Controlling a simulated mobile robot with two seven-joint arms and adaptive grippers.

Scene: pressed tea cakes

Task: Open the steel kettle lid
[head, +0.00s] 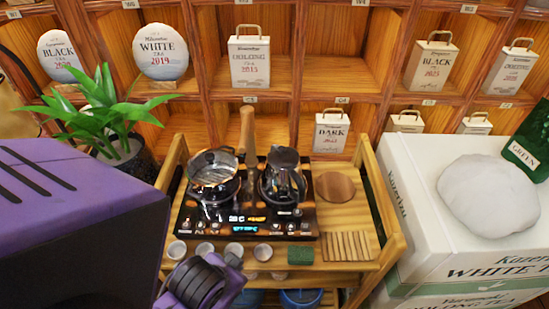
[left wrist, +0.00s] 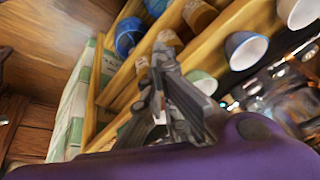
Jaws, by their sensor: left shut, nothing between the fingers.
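The steel kettle (head: 283,178) stands upright on the right burner of the black stove (head: 248,222). Its dark top appears covered, but the lid's edge is too small to make out clearly. A glass kettle (head: 213,180) stands on the left burner. In the head view, part of my purple left arm shows at the bottom, in front of the cart and well short of the steel kettle; its fingertips are not clear there. In the left wrist view my left gripper (left wrist: 163,48) is shut and empty beside the cart's wooden rails. My right gripper is not in view.
Several small cups (head: 263,251) line the cart's front edge beside a green sponge (head: 300,255). A round wooden coaster (head: 335,187) and a slatted wooden rack (head: 346,246) lie right of the stove. A plant (head: 110,115) stands left; white boxes (head: 440,200) stand right.

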